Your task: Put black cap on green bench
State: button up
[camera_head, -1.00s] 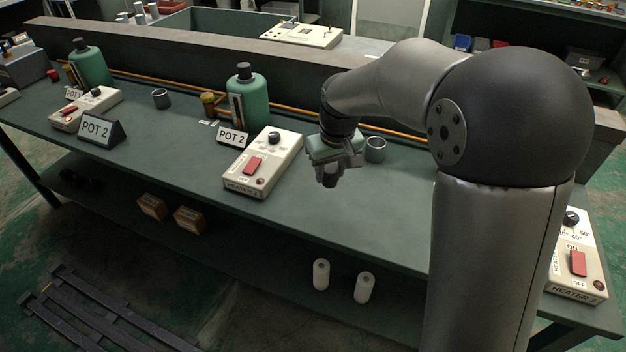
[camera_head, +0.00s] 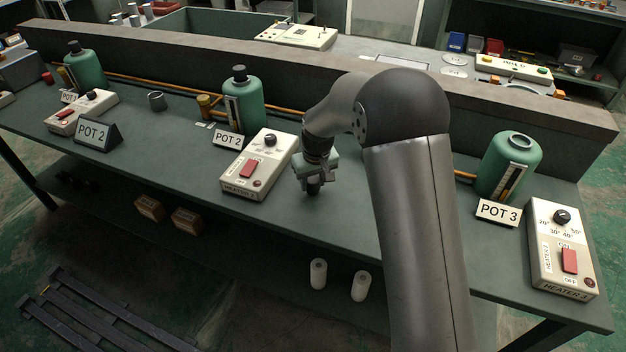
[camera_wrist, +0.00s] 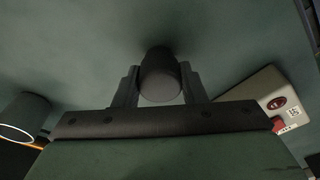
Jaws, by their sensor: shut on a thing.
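My gripper (camera_head: 313,186) points down over the green bench (camera_head: 335,232), just right of the Heater 2 box. It is shut on the black cap, a dark cylinder that shows between the two fingers in the wrist view (camera_wrist: 160,75). The cap's lower end is close to the bench top; I cannot tell whether it touches.
The heater 2 box (camera_head: 258,165) stands close left of my gripper, with the Pot 2 sign (camera_head: 228,139) and capped green bottle (camera_head: 243,100) behind. A grey cup (camera_wrist: 22,112) shows in the wrist view. Pot 3's bottle (camera_head: 508,165) has an open top.

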aim_at(316, 183)
jog(key=shift+f, duration=0.15)
jog(key=o, duration=1)
notch_tip(316, 183, up, 12)
jog(key=s, duration=0.2)
jog(key=s+d+r+m, duration=0.25)
jog(key=s+d, duration=0.75)
jog(key=s, duration=0.5)
jog(key=s+d+f, duration=0.1)
jog(key=s+d, duration=0.1)
jog(key=s, duration=0.3)
jog(key=s+d+f+m, duration=0.1)
jog(key=s+d, duration=0.1)
jog(key=s, duration=0.4)
jog(key=s+d+f+m+g, duration=0.1)
jog(key=s+d, duration=0.1)
jog(key=s, duration=0.3)
jog(key=shift+s+f+h+b, duration=0.15)
jog(key=shift+s+h+b, duration=0.15)
jog(key=shift+s, duration=0.05)
